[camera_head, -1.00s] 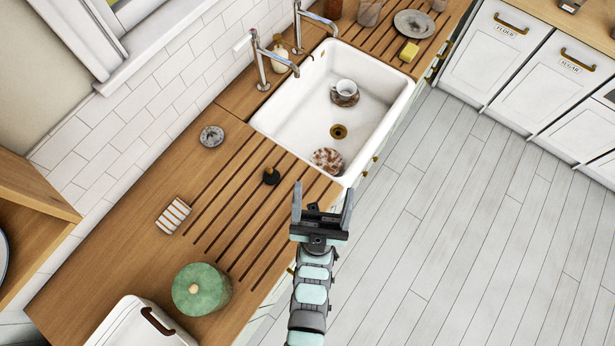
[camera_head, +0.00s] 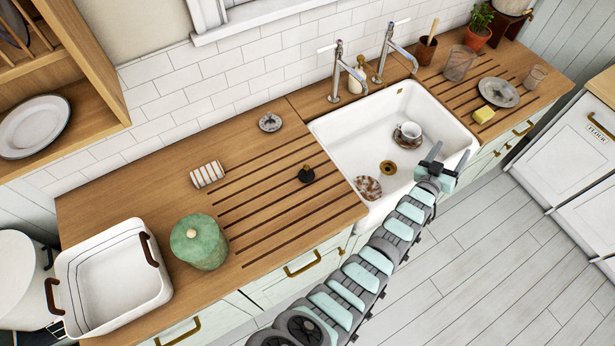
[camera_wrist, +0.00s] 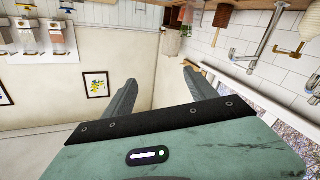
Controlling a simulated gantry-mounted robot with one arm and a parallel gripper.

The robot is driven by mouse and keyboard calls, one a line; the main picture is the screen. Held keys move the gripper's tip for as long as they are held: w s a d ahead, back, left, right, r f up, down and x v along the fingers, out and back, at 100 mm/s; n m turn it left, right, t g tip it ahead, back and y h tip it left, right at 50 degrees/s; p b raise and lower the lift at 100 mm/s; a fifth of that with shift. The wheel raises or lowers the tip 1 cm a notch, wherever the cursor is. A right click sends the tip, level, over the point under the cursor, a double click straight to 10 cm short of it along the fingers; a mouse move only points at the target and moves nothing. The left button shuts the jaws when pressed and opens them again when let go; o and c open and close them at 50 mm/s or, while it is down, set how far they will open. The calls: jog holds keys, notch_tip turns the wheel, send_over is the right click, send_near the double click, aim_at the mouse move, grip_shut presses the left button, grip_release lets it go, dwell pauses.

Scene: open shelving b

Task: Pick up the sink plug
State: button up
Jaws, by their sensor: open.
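The sink plug (camera_head: 306,174) is a small black piece with a knob on top. It stands on the grooved wooden drainboard, left of the white sink (camera_head: 335,137). My gripper (camera_head: 449,158) is open and empty, near the sink's front right edge in the head view, well to the right of the plug. In the wrist view, my gripper (camera_wrist: 160,78) has its two fingers apart with nothing between them. The plug does not show in the wrist view, which faces walls, a framed picture and the taps.
The sink holds a cup (camera_head: 410,130) on a saucer and a patterned dish (camera_head: 367,187). A striped block (camera_head: 207,174), a small round dish (camera_head: 270,122) and a green lidded pot (camera_head: 199,242) stand around the plug with clear gaps. Taps (camera_head: 338,75) rise behind the sink.

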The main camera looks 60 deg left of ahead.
jog(key=s+a+f+n+g+h+b, duration=0.25)
jog(key=a+f+g, duration=0.2)
jog(key=a, duration=0.45)
jog(key=s+a+f+n+g+h+b, duration=0.1)
jog(key=s+a+f+g, duration=0.35)
jog(key=a, duration=0.45)
jog(key=r+n+g+h+b, duration=0.2)
jog(key=n+g+h+b, duration=0.1)
jog(key=g+h, duration=0.3)
send_over(306, 175)
jog(key=shift+d+g+y, duration=0.1)
jog(key=shift+g+y, duration=0.6)
jog(key=shift+y, duration=0.05)
jog(key=shift+w+f+p, duration=0.2)
jog(key=shift+f+p, duration=0.4)
jog(key=shift+f, duration=3.1)
jog(key=shift+a+f+b, duration=0.2)
jog(key=shift+f+b, duration=0.3)
jog(key=shift+f, duration=0.75)
jog(key=shift+s+f, duration=0.1)
jog(key=shift+f, duration=0.3)
